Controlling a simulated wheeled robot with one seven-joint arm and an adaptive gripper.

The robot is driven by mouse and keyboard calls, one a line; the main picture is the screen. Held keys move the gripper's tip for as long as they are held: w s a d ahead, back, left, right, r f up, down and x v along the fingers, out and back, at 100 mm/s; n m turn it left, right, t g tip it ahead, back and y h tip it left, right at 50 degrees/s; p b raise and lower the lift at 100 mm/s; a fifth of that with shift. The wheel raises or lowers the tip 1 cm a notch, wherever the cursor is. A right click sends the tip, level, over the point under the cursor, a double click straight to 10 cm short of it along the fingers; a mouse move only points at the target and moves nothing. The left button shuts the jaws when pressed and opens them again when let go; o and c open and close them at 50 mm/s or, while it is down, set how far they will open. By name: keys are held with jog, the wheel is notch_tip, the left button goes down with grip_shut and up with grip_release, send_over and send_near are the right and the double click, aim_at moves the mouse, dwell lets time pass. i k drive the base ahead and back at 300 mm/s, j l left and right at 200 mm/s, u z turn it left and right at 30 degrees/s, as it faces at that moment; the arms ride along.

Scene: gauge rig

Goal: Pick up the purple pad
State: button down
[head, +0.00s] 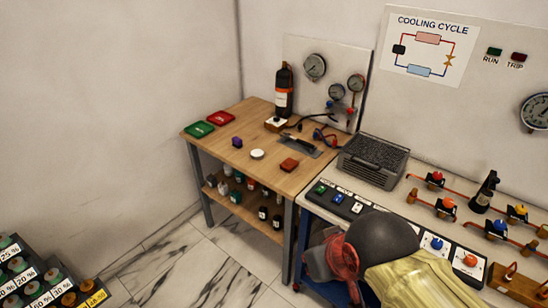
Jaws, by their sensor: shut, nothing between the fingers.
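The purple pad (237,142) is a small dark purple block. It lies flat on the left part of the wooden bench top (215,147), with bare wood around it and nothing touching it. My arm shows at the lower right, in front of the white rig counter, well to the right of the pad and nearer the camera. My gripper's fingers cannot be made out in this view.
A green tray (199,129) and a red tray (221,118) lie left of the pad. A white disc (257,154) and a red-brown block (289,164) lie to its right. A black bottle (284,90) and gauges (315,67) stand behind.

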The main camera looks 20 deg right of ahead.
aim_at(237, 142)
jog(key=i+j, duration=0.15)
jog(key=i, duration=0.35)
jog(key=i+j, duration=0.2)
jog(key=i, duration=0.3)
jog(key=i+j+z, duration=0.1)
jog(key=i, duration=0.4)
jog(key=i+j, duration=0.25)
jog(key=i, duration=0.25)
jog(key=i+j, duration=0.2)
jog(key=i, duration=0.25)
jog(key=z, duration=0.05)
